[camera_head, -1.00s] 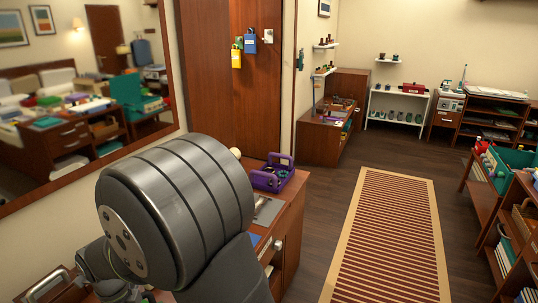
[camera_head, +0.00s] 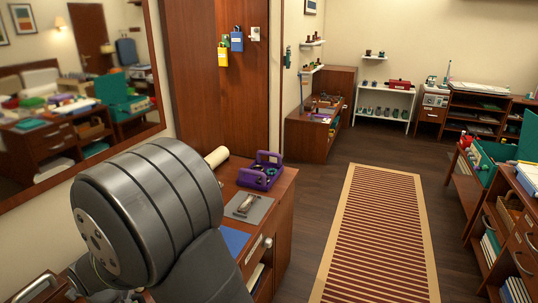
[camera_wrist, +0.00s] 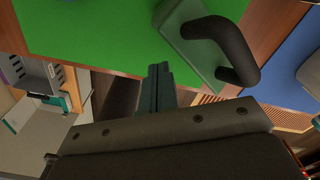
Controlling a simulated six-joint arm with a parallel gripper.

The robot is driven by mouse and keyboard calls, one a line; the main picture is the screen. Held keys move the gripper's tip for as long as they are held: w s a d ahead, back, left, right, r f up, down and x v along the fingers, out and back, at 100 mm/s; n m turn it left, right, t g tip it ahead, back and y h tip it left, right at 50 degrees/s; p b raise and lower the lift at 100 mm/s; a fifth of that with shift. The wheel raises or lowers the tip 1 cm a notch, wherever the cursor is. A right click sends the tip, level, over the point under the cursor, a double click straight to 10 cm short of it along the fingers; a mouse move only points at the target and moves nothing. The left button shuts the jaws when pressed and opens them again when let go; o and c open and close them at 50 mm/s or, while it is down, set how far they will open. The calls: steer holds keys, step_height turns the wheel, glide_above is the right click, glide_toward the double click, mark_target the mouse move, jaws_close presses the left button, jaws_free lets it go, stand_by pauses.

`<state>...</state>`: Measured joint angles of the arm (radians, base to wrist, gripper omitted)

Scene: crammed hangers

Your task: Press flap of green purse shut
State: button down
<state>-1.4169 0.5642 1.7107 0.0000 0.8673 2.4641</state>
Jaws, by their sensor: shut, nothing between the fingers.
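My gripper (camera_wrist: 158,88) is shut and empty in the wrist view; in the head view it is hidden behind my arm. A dark green block-like thing with a thick black handle (camera_wrist: 190,40) lies close to the fingertips, just right of them, over a bright green surface (camera_wrist: 95,35). I cannot tell whether it is the purse. In the head view, a teal-green open case with a raised panel (camera_head: 528,140) stands on the right-hand shelf unit, cut by the picture edge; it may be the green purse. My gripper's contact with anything cannot be made out.
A purple caddy (camera_head: 262,170), a grey mat (camera_head: 249,206) and a blue sheet (camera_head: 234,239) lie on the wooden desk beside my arm. A striped rug (camera_head: 375,235) covers clear floor. Shelves (camera_head: 385,108) line the far wall. A mirror (camera_head: 75,90) is at left.

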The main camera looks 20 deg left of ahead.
stand_by(0.4)
step_height(320, 180, up, 3)
stand_by(0.4)
steer(key=c, duration=1.9)
jaws_free()
steer(key=o, duration=0.5)
steer(key=shift+n, duration=0.9)
steer(key=r, duration=0.1)
steer(key=w+a+r, duration=0.1)
steer(key=r, duration=0.1)
steer(key=w+a+r, duration=0.1)
steer(key=r, duration=0.1)
steer(key=shift+a+r, duration=0.1)
steer(key=shift+r, duration=0.15)
steer(key=shift+o, duration=0.2)
steer(key=w+a+r+n, duration=0.2)
steer(key=w+r+n, duration=0.15)
steer(key=r, duration=0.75)
steer(key=shift+y, duration=0.3)
steer(key=f, duration=1.6)
steer(key=shift+w+a+f, duration=0.1)
steer(key=shift+a+f, duration=0.1)
steer(key=shift+f, duration=0.2)
